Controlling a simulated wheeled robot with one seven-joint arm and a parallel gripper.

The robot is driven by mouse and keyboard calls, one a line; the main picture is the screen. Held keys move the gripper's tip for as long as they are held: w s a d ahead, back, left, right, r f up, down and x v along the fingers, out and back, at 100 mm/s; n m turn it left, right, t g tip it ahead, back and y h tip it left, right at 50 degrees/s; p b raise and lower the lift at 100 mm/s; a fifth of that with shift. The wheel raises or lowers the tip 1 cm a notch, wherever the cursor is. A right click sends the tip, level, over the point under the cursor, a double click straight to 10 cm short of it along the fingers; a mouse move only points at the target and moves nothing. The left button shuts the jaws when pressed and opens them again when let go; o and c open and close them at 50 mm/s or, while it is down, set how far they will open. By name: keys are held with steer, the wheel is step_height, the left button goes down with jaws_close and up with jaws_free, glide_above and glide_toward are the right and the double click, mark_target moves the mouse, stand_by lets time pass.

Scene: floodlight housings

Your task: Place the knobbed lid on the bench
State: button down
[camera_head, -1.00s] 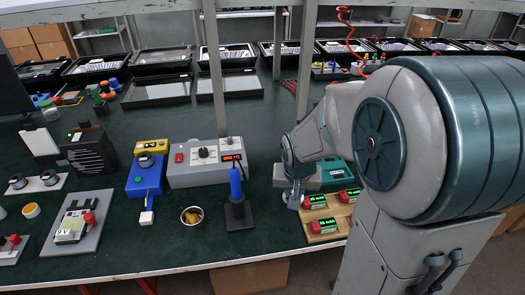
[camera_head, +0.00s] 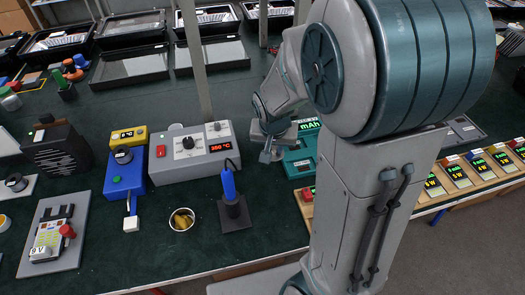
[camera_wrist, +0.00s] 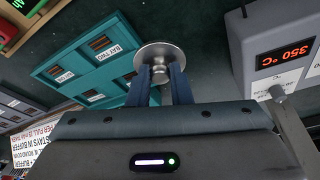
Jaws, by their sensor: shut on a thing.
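The knobbed lid (camera_wrist: 158,52) is a round, silver metal disc with a knob, seen in the wrist view. My gripper (camera_wrist: 160,78) is shut on its knob, with a blue-grey finger on each side. In the head view my gripper (camera_head: 268,150) is over the dark green bench (camera_head: 180,255), between the grey soldering station and the teal tray. The lid is small there and hard to make out. I cannot tell how far it is above the bench.
The soldering station (camera_head: 163,167) stands left of my gripper, the teal tray (camera_head: 298,167) right of it. A blue soldering iron in its stand (camera_head: 236,215) and a metal bowl (camera_head: 181,219) are nearer the front. A post (camera_head: 193,70) rises behind.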

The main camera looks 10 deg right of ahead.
steer(key=w+f, duration=0.1)
steer(key=w+a+f, duration=0.1)
steer(key=w, duration=0.1)
steer(key=w+f, duration=0.1)
steer(key=w, duration=0.1)
steer(key=shift+w+a+f, duration=0.1)
steer(key=shift+a+f, duration=0.05)
steer(key=shift+a, duration=0.1)
steer(key=shift+f, duration=2)
steer(key=shift+f+b, duration=0.25)
steer(key=shift+b, duration=0.15)
steer(key=c, duration=1.3)
jaws_free()
steer(key=shift+r, duration=0.1)
